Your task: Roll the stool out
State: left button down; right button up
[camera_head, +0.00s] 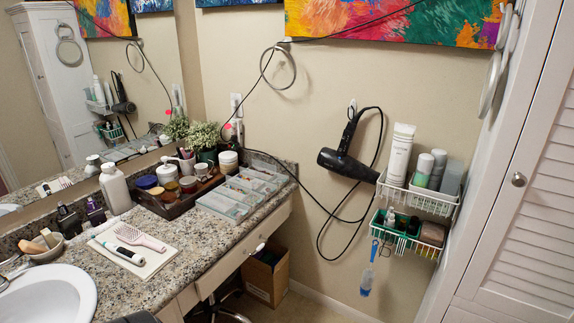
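Part of a wheeled stool base (226,308), with dark and shiny legs, shows low under the granite counter (190,237), at the bottom of the head view. Its seat is not clearly seen. A dark rounded edge (136,318) shows at the bottom border in front of the counter; I cannot tell whether it belongs to the stool. Neither of my grippers is in view.
A cardboard box (266,275) stands on the floor under the counter, just right of the stool base. Clear floor (310,308) lies right of it. A hair dryer (345,155) and wire baskets (418,200) hang on the wall. A louvred door (525,240) is at right.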

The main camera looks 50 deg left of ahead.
aim_at(212, 307)
jog(key=u, duration=0.4)
jog(key=l+u, duration=0.1)
jog(key=u, duration=0.3)
jog(key=k+u, duration=0.1)
jog(key=u, duration=1.15)
jog(key=k, duration=0.05)
